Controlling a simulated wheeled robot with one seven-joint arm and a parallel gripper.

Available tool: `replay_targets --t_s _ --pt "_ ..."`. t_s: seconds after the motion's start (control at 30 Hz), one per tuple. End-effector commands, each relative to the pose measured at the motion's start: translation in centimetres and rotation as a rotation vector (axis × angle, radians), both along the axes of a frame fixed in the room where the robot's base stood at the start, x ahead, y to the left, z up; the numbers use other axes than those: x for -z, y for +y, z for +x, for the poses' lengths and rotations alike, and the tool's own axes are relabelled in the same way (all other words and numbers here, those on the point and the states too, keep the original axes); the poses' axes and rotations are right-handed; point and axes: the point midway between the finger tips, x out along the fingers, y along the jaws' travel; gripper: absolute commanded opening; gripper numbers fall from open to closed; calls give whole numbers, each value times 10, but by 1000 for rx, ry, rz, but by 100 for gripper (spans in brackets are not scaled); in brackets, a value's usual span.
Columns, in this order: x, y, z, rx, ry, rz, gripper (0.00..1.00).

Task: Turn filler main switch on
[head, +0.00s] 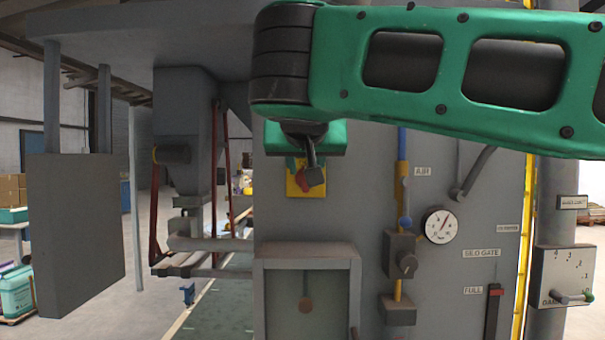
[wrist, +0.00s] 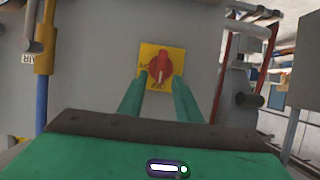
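The main switch is a red rotary knob (wrist: 160,67) on a square yellow plate (wrist: 148,52) fixed to the grey filler panel. In the wrist view a pale mark on the knob points down toward lettering that seems to read OFF; other lettering sits at the left. My gripper (wrist: 159,80) has its two green fingers apart, with the knob showing between and just beyond their tips. Contact with the knob cannot be made out. In the head view my gripper partly covers the yellow plate (head: 292,188), and part of the red knob (head: 300,176) shows.
Right of the switch are a blue-and-yellow air pipe (head: 403,185), a round gauge (head: 441,226) and a dark knob box (head: 400,256). A grey framed box (head: 306,290) sticks out below. A grey slab (head: 73,235) hangs at the left. My arm crosses the upper right.

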Motion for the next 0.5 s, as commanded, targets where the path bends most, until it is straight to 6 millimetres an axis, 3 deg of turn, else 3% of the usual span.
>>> replay_targets --t_s 0.2,0.5 --pt "7 -2 18 1 0 1 31" --pt "8 -1 20 0 0 1 31"
